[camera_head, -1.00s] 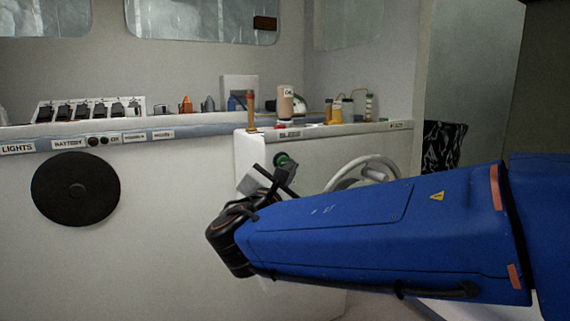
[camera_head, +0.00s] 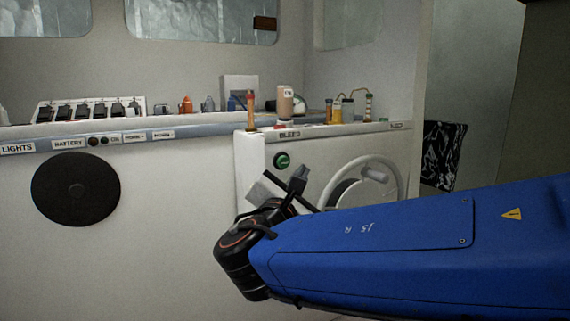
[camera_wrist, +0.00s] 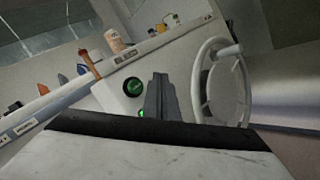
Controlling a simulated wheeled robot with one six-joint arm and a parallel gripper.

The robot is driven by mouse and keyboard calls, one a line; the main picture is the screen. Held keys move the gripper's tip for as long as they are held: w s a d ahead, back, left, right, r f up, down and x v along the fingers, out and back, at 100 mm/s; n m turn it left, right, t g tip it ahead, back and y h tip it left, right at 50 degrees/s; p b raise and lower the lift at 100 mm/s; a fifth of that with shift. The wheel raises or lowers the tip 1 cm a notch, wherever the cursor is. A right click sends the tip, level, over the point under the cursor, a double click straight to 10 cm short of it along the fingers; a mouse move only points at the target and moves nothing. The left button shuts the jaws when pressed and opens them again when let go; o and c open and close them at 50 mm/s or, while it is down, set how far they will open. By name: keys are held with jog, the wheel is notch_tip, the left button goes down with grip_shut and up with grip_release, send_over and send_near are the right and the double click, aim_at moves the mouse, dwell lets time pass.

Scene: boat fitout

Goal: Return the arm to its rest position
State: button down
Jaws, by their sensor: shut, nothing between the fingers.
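My blue arm (camera_head: 400,245) reaches in from the right in the head view, with its black wrist (camera_head: 243,265) low in front of the white console. My gripper (camera_head: 300,174) points up and to the right, in front of the console face and just below a green round knob (camera_head: 281,160). In the wrist view my gripper (camera_wrist: 160,78) is shut, its fingers together and empty. The green knob (camera_wrist: 133,86) shows just left of the fingers, and the white steering wheel (camera_wrist: 222,85) is to their right. Contact with the console cannot be told.
A dashboard ledge carries a switch panel (camera_head: 90,109), an orange-handled lever (camera_head: 251,108), a tan bottle (camera_head: 285,102) and small jars (camera_head: 347,110). A black disc (camera_head: 75,189) is on the left wall. The steering wheel (camera_head: 352,168) stands close right of my gripper. Space before the left wall is clear.

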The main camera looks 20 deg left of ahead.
dwell(0.3)
jog(key=w+d+f+m+g+h, duration=0.1)
jog(key=d+f+m+g+h, duration=0.2)
jog(key=d, duration=1)
jog(key=w+d+f+m+g+h, duration=0.1)
jog(key=d+f+m+g+h, duration=0.15)
jog(key=d+f+m, duration=0.65)
jog(key=w+d+f+m+g+h, duration=0.15)
jog(key=d+g, duration=0.25)
jog(key=d, duration=1.2)
jog(key=s+d+f+m+g, duration=0.4)
jog(key=s+d+f+m, duration=0.25)
jog(key=s+d, duration=0.35)
jog(key=s+d+f+m+g+y, duration=0.1)
jog(key=s+f+m+y, duration=0.4)
jog(key=s+f+m, duration=0.3)
jog(key=shift+s+d+f+m+y, duration=0.25)
jog(key=shift+s+m, duration=0.45)
jog(key=shift+s, duration=1.5)
jog(key=shift+a, duration=0.1)
